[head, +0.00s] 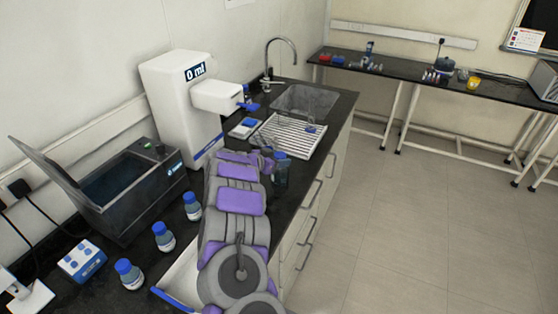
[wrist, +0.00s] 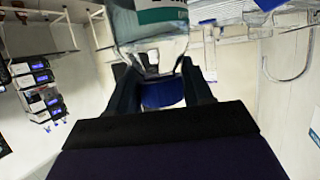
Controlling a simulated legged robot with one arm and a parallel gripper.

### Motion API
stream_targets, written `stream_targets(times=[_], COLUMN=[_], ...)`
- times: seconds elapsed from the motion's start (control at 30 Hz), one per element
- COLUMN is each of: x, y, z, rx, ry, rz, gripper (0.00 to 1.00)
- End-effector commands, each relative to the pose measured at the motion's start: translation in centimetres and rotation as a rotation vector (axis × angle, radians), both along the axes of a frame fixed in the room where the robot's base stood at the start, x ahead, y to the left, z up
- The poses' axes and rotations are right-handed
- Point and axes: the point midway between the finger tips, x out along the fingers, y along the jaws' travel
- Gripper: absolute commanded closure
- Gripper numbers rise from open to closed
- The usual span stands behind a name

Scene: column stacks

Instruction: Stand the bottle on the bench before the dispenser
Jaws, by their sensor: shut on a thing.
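The bottle (head: 281,172) is clear with a blue cap and shows upright near the bench's front edge in the head view. My gripper (head: 268,160) is shut on it near the cap, partly hidden by my arm. The wrist view is upside down; there my gripper (wrist: 163,78) has its dark fingers either side of the neck of the bottle (wrist: 150,28). The white dispenser (head: 172,100) reads 0 ml and stands at the back of the dark bench (head: 345,100), left of the bottle. Its spout head (head: 217,97) juts right. The bench just before it is partly hidden.
Several blue-capped bottles (head: 164,237) stand at the left front by an open water bath (head: 125,190). A small scale (head: 243,128), a drying rack (head: 292,138) and a sink (head: 305,100) lie beyond the dispenser. The floor (head: 420,220) at right is clear.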

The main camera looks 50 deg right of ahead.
Motion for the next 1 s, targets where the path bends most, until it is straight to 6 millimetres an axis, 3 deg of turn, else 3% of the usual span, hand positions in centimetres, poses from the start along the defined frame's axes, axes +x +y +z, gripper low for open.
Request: stream_targets(times=[0.3,0.57,0.77,1.0], x=[0.0,0.0,0.3,0.7], y=[0.0,0.1,2.4,7.0], z=[0.0,0.1,1.1,3.0], rx=[0.0,0.0,0.002,0.002], ry=[0.0,0.0,0.0,0.0], rz=[0.0,0.0,0.004,0.005], gripper=[0.24,0.24,0.24,0.24])
